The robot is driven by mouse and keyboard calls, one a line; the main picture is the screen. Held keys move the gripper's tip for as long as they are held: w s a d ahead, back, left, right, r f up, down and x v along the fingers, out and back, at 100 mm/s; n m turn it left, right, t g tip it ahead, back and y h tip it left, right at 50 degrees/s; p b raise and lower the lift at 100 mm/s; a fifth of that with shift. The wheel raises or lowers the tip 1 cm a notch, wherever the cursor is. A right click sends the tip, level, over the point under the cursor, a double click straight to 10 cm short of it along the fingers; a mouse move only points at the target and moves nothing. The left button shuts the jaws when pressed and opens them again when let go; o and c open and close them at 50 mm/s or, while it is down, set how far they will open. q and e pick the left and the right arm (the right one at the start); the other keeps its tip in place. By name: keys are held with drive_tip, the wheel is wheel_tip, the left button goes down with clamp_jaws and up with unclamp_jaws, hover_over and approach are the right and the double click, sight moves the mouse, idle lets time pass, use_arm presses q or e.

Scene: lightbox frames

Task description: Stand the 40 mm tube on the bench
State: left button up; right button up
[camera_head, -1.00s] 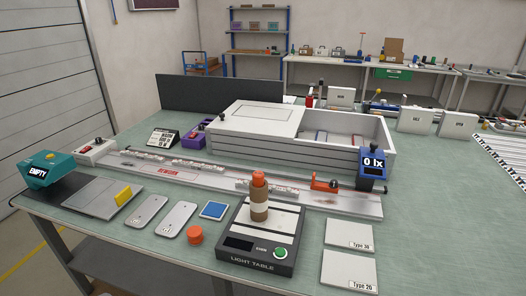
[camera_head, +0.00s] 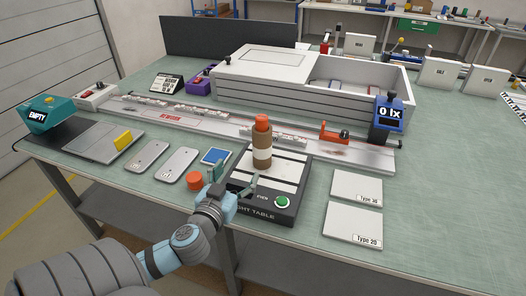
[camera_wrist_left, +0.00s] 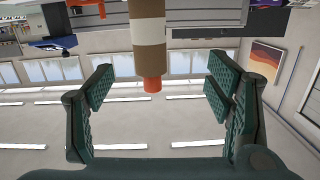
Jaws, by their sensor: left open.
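A brown tube (camera_head: 262,158) with a pale band and an orange top (camera_head: 262,122) stands upright on the black light table (camera_head: 290,187). My left gripper (camera_head: 234,178) is open at the light table's left front corner, its fingers pointing towards the tube. In the left wrist view, which looks upside down, the tube (camera_wrist_left: 152,62) and its orange end (camera_wrist_left: 152,84) show between the open fingers' directions; the gap to it is hard to judge. Part of the light table's label is hidden by my left gripper. My right gripper is not in view.
An orange cap (camera_head: 195,181) lies on the bench (camera_head: 300,240) just left of my gripper. A blue-topped pad (camera_head: 216,156) and grey plates (camera_head: 178,164) lie behind it. White cards (camera_head: 353,223) lie to the right. A rail (camera_head: 200,122) and white box (camera_head: 290,100) stand behind.

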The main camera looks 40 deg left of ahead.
sight(257, 136)
use_arm(q)
drive_tip(key=shift+m+t+h, duration=0.4)
drive_tip(key=shift+t+h, duration=0.3)
drive_tip(key=shift+t, duration=0.1)
drive_tip(key=w+r, duration=0.1)
drive_tip(key=w, duration=0.2)
drive_tip(key=w+a+r+p, duration=0.1)
drive_tip(key=w, duration=0.3)
drive_tip(key=w+r, duration=0.1)
drive_tip(key=w, duration=0.2)
drive_tip(key=shift+w+a, duration=0.15)
drive_tip(key=shift+a, duration=0.05)
drive_tip(key=w, duration=0.1)
drive_tip(key=w+a+p, duration=0.1)
drive_tip(key=w, duration=0.1)
drive_tip(key=w+a+r+p, duration=0.1)
drive_tip(key=shift+w+a, duration=0.1)
drive_tip(key=shift+w, duration=0.3)
drive_tip(key=shift+w+f, duration=0.1)
drive_tip(key=shift+w, duration=0.1)
drive_tip(key=shift+s, duration=0.1)
clamp_jaws()
